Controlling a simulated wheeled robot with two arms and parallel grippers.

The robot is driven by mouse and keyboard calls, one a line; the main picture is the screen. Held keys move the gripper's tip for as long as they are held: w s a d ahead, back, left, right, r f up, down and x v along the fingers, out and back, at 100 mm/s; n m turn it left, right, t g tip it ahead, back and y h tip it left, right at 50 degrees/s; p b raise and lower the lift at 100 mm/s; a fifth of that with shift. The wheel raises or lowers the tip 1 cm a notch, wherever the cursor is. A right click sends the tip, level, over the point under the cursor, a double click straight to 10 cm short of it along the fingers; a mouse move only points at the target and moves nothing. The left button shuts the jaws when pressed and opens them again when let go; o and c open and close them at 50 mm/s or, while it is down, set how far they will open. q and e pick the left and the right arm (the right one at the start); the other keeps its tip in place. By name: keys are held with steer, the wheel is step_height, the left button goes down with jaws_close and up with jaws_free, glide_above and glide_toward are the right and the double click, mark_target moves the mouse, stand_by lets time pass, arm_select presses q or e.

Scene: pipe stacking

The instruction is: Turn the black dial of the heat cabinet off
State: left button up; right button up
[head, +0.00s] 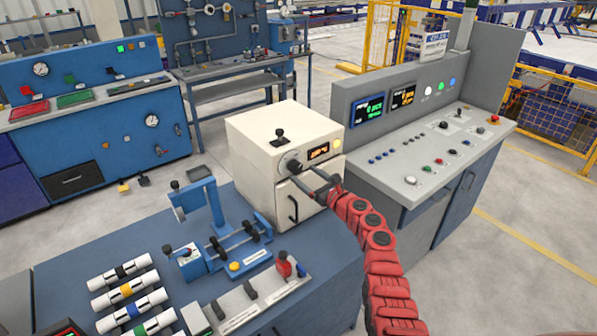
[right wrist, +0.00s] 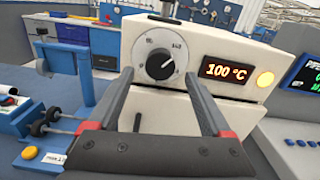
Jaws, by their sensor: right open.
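The heat cabinet (head: 262,128) is a cream box on the blue bench. Its black dial (right wrist: 160,63) sits on a pale scale plate on the upper front; the dial also shows in the head view (head: 293,166). The display (right wrist: 227,72) beside it reads 100 °C, and a yellow lamp (right wrist: 264,78) glows to its right. My right gripper (right wrist: 158,76) is open, with its two fingers pointing at the dial, one to each side in the picture. I cannot tell whether the fingers touch it. In the head view the right gripper (head: 308,176) is just before the cabinet front. My left gripper is not in view.
A black handle (head: 293,208) is on the cabinet door below the dial. A grey control console (head: 430,150) stands close on the right. A blue clamp fixture (head: 205,205) and several white pipes (head: 125,285) are on the bench at left.

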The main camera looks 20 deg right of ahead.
mark_target(298, 169)
steer(key=b+x, duration=0.1)
steer(key=x, duration=0.2)
steer(key=shift+w+a+f, duration=0.1)
steer(key=shift+w+f, duration=0.05)
steer(key=shift+f, duration=0.05)
steer(key=shift+w+a+r+b, duration=0.15)
steer(key=shift+w+b, duration=0.3)
steer(key=shift+w, duration=0.1)
jaws_close()
